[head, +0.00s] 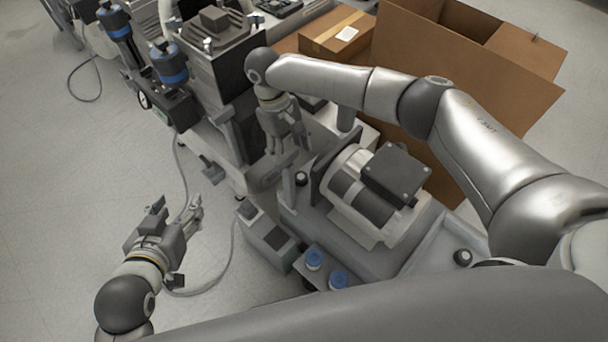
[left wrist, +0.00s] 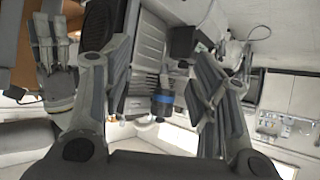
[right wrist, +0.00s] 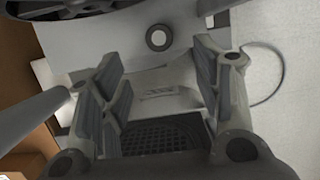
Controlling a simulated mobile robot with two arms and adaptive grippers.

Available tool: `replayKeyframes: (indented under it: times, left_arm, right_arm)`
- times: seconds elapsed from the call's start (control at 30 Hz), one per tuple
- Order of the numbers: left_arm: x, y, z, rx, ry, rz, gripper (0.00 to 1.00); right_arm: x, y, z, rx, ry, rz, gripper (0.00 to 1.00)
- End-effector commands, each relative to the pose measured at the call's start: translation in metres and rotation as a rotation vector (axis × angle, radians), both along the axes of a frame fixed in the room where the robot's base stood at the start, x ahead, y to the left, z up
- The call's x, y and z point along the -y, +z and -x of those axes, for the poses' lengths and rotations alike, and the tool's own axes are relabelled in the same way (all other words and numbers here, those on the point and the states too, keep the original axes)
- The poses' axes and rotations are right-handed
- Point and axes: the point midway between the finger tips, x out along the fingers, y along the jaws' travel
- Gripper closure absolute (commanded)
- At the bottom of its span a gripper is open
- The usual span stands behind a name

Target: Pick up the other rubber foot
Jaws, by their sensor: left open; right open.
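Two small dark round pieces that look like rubber feet stand on the grey compressor base, one near its left corner (head: 301,179) and one near its right end (head: 463,257). In the right wrist view a dark ring with a pale centre (right wrist: 158,38) lies beyond the fingertips; I cannot tell if it is one of these. My right gripper (head: 284,148) hangs open and empty, pointing down, to the left of the motor. My left gripper (head: 176,218) is open and empty over the floor at lower left. Neither gripper touches a foot.
The motor with a dark box on top (head: 397,174) fills the middle of the base. A machine with blue cylinders (head: 168,63) stands at the back left. An open cardboard box (head: 450,60) is behind.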

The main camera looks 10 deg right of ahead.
Motion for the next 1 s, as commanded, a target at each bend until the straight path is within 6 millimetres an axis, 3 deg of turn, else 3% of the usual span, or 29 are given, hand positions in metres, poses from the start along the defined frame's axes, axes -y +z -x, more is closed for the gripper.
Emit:
replayKeyframes:
  times: [0.2, 0.57, 1.0]
  left_arm:
    - [0.009, 0.024, -0.019, 0.162, -0.012, 0.039, 0.46]
    - [0.015, 0.047, -0.031, 0.289, -0.020, 0.069, 0.46]
    - [0.028, 0.113, -0.044, 0.642, -0.041, 0.158, 0.46]
  right_arm:
    - [0.004, -0.025, 0.006, 0.000, -0.001, 0.000, 0.42]
    - [0.007, -0.040, 0.010, 0.000, -0.001, 0.000, 0.42]
    - [0.014, -0.074, 0.021, 0.000, -0.002, 0.000, 0.42]
